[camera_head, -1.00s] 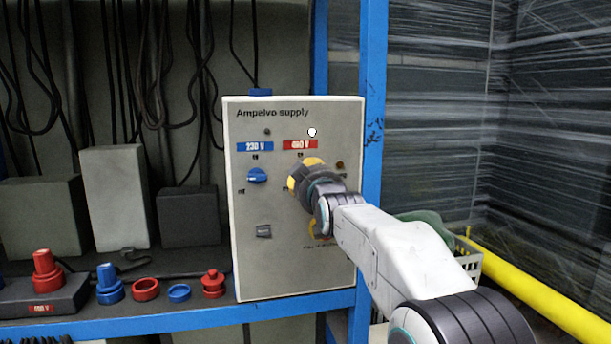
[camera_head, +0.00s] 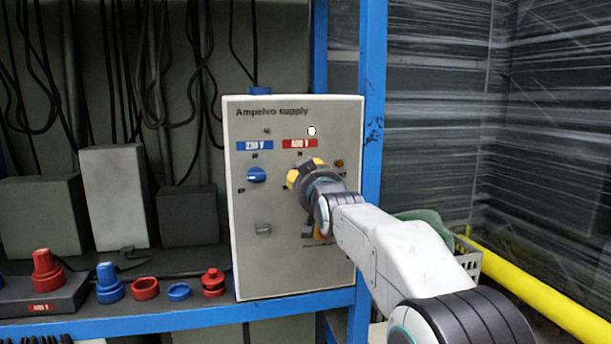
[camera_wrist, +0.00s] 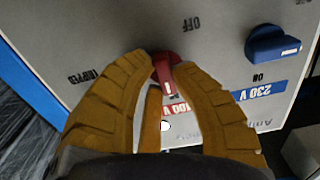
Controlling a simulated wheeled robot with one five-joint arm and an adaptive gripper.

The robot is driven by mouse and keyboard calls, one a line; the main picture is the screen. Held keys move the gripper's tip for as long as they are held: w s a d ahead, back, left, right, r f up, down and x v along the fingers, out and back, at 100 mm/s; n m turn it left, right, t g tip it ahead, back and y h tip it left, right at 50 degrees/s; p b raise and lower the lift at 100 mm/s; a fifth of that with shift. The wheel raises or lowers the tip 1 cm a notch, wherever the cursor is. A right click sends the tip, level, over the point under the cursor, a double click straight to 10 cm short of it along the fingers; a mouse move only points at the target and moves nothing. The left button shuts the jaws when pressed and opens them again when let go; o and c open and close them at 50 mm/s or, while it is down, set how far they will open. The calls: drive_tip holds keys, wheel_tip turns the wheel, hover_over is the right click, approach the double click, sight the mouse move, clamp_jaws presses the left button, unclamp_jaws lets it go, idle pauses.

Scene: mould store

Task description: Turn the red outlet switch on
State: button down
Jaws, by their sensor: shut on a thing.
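The grey supply panel (camera_head: 245,240) stands upright on the shelf. Its red switch (camera_wrist: 167,72) shows in the wrist view between my two yellow fingers, and its white mark points toward the red voltage label. In the head view my gripper hides this switch. My gripper (camera_head: 305,172) is at the panel face below the red label (camera_head: 300,143); in the wrist view my gripper (camera_wrist: 166,64) is shut on the red switch. "OFF" and "TRIPPED" are printed on the panel around it, upside down in the wrist view.
A blue switch (camera_head: 257,175) sits left of my gripper, its handle sideways, under the blue 230 V label (camera_head: 255,145). Red and blue plugs and rings (camera_head: 145,288) lie on the shelf at left. A blue post (camera_head: 372,130) and a yellow bar (camera_head: 540,310) are at right.

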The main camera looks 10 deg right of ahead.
drive_tip(key=shift+a, duration=0.1)
drive_tip(key=c, duration=1)
unclamp_jaws()
drive_tip(key=shift+c, duration=0.2)
drive_tip(key=s, duration=1.2)
drive_tip(key=shift+r, duration=0.1)
